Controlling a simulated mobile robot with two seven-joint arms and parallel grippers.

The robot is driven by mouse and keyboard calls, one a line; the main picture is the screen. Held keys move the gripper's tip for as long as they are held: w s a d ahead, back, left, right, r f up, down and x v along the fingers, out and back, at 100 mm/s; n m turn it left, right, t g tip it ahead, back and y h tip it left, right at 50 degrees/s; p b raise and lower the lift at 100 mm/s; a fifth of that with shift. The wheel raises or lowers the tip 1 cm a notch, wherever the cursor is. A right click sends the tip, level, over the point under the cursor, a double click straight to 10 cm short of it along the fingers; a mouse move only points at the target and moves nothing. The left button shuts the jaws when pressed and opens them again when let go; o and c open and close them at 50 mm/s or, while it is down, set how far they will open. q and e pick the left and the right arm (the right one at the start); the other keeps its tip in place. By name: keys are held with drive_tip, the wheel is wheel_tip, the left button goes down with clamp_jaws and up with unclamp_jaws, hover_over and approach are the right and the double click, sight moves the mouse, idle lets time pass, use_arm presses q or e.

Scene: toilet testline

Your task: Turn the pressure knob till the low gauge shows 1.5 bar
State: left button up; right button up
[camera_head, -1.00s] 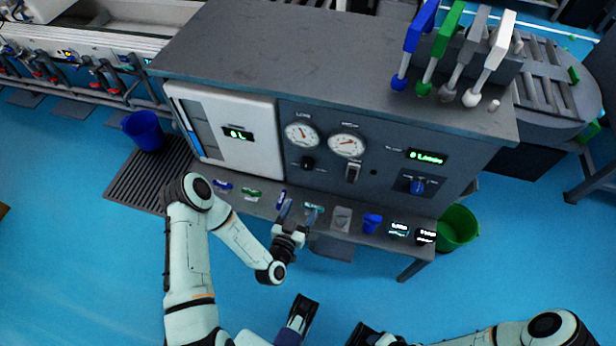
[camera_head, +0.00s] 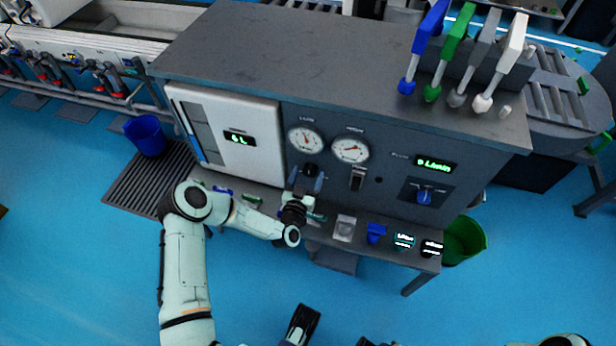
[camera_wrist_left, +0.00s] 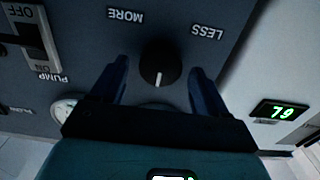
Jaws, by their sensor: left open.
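The black pressure knob (camera_head: 311,170) sits on the dark panel under the low gauge (camera_head: 306,139). In the left wrist view, upside down, the knob (camera_wrist_left: 160,63) shows a white mark, with MORE and LESS labels on either side. My left gripper (camera_head: 307,182) is open at the knob. Its two fingers (camera_wrist_left: 160,82) stand on either side of the knob with visible gaps. The low gauge's needle points up and slightly left in the head view; its scale is too small to read. My right gripper (camera_head: 300,325) is only partly visible at the bottom edge.
A second gauge (camera_head: 350,150) and the pump switch (camera_head: 357,178) are right of the knob. A white panel with a green display (camera_head: 240,138) is to the left. A shelf below carries small items, including a blue cup (camera_head: 376,232). A blue dial (camera_head: 424,196) is further right.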

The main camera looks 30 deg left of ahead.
use_arm(q)
drive_tip(key=shift+w, duration=0.2)
drive_tip(key=c, duration=1)
drive_tip(key=shift+c, duration=0.2)
